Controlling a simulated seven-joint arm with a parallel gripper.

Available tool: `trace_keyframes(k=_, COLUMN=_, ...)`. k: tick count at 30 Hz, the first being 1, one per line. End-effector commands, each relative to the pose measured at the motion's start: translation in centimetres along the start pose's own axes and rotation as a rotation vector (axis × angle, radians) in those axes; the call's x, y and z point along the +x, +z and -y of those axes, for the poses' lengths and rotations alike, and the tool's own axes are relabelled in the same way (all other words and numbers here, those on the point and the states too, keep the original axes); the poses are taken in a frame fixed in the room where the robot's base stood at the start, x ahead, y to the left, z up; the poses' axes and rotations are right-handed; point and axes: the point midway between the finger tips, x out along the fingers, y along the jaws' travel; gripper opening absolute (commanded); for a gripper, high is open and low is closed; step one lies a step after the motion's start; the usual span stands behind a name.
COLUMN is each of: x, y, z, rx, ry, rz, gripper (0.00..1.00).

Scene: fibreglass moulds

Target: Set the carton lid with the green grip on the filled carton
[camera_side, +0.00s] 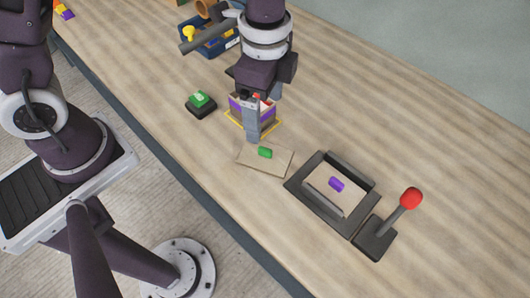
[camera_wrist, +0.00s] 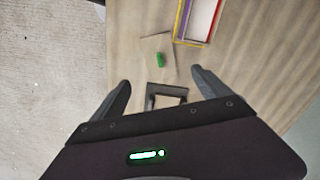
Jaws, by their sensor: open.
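The carton lid with the green grip (camera_side: 280,160) lies flat on the table, a tan board with a small green block on top. It also shows in the wrist view (camera_wrist: 154,45). My gripper (camera_side: 252,138) is open and empty, pointing down above the table between the carton and the lid.
A black box with a green button (camera_side: 201,103) sits left of the carton. A blue bin (camera_side: 221,45) stands at the back.

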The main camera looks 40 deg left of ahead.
Motion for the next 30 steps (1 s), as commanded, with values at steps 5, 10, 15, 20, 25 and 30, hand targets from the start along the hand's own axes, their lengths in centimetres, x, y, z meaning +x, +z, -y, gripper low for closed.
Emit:
trace_keyframes(k=5, x=5.3, y=0.1, z=-0.1, rx=0.003, ry=0.002, rz=0.003, gripper=0.87)
trace_keyframes(k=10, x=7.6, y=0.1, z=0.0, rx=0.000, ry=-0.001, rz=0.001, gripper=0.87)
trace_keyframes(k=15, x=10.5, y=0.4, z=-0.1, rx=0.000, ry=0.000, rz=0.002, gripper=0.87)
trace_keyframes(k=20, x=13.0, y=0.5, z=-0.1, rx=0.000, ry=-0.002, rz=0.001, gripper=0.87)
trace_keyframes(k=25, x=13.3, y=0.4, z=0.0, rx=-0.001, ry=-0.004, rz=-0.001, gripper=0.87)
trace_keyframes(k=30, x=13.3, y=0.4, z=0.0, rx=-0.001, ry=-0.004, rz=-0.001, gripper=0.70)
